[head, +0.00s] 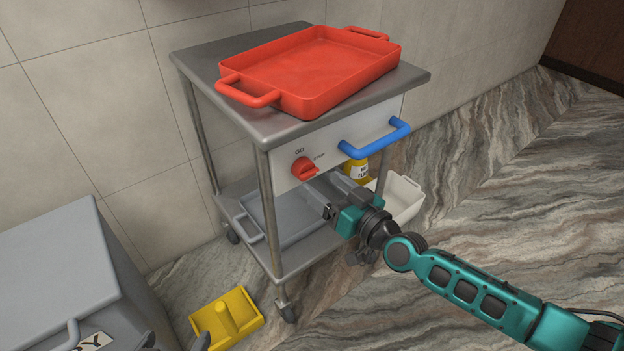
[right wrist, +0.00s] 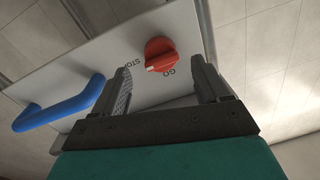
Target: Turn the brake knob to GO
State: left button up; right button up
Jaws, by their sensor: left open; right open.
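The red brake knob (head: 304,168) sits on the white front panel of the steel cart, with GO and STOP labels above it. It also shows in the right wrist view (right wrist: 160,53), where a small pale mark on its rim lies between the two labels; I cannot tell its exact setting. My right gripper (head: 324,194) is open and empty, below and in front of the knob. In the right wrist view its fingers (right wrist: 160,70) appear either side of the knob, apart from it. My left gripper (head: 176,342) is open at the bottom left edge, mostly cut off.
A blue handle (head: 376,138) juts from the panel right of the knob. A red tray (head: 320,72) rests on the cart top. A grey tray (head: 283,220) lies on the lower shelf. A white bin (head: 407,200) stands beyond my right gripper. A yellow object (head: 228,318) is on the floor.

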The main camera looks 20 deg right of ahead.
aim_at(312, 177)
jog(key=shift+b+x, duration=0.3)
jog(key=shift+x, duration=1.95)
jog(key=c, duration=1)
